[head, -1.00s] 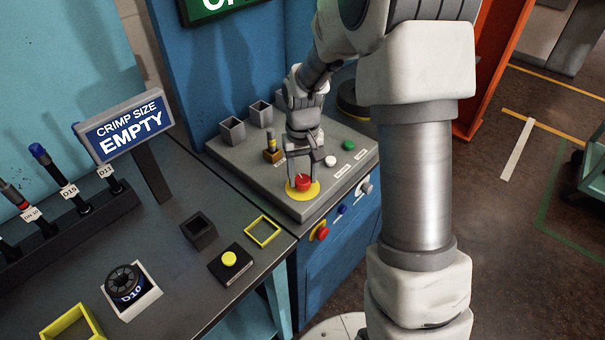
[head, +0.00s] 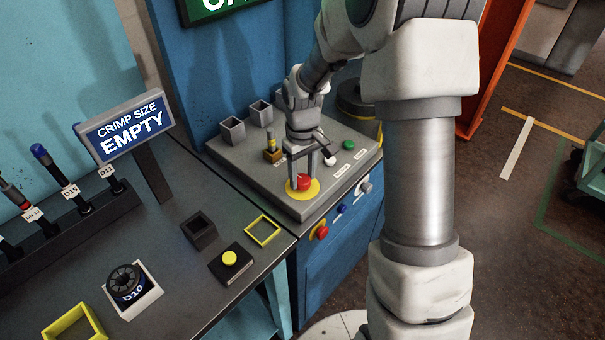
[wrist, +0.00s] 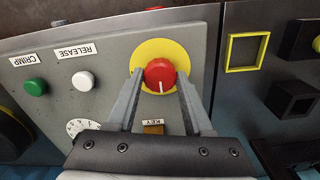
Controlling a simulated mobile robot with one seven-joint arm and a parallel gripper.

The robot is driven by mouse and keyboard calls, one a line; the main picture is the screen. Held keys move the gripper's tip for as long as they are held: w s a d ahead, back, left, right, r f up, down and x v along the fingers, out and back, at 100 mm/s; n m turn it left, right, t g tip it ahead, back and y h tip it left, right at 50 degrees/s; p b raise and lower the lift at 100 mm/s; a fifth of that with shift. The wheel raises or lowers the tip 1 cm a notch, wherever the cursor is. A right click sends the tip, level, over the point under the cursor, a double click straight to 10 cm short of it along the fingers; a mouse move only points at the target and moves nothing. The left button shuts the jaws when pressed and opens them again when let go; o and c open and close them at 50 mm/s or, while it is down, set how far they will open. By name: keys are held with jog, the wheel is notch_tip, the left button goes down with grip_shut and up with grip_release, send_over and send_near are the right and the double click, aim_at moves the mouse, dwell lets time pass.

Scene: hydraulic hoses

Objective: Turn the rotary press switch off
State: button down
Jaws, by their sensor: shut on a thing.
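The rotary switch is a red knob (head: 304,182) on a round yellow plate at the front of the grey control panel. It also shows in the wrist view (wrist: 160,72), where its white mark points down the picture, toward my gripper's body. My gripper (head: 303,184) reaches down from above. Its two fingers stand on either side of the knob and are shut on it, as the wrist view (wrist: 160,76) also shows. The knob sits in its plate. The fingers hide part of its sides.
On the panel (head: 240,165) are a white button (head: 330,160), a green button (head: 349,145), a key switch (head: 272,152) and a dial (wrist: 88,127). A red button (head: 322,232) and other knobs are on the blue front. A dark bench with a yellow button (head: 229,258) stands left.

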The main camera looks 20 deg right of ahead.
aim_at(302, 179)
jog(key=shift+r, duration=0.1)
jog(key=shift+c, duration=1.5)
grip_release()
notch_tip(302, 179, up, 17)
jog(key=p, duration=0.1)
jog(key=shift+r, duration=0.15)
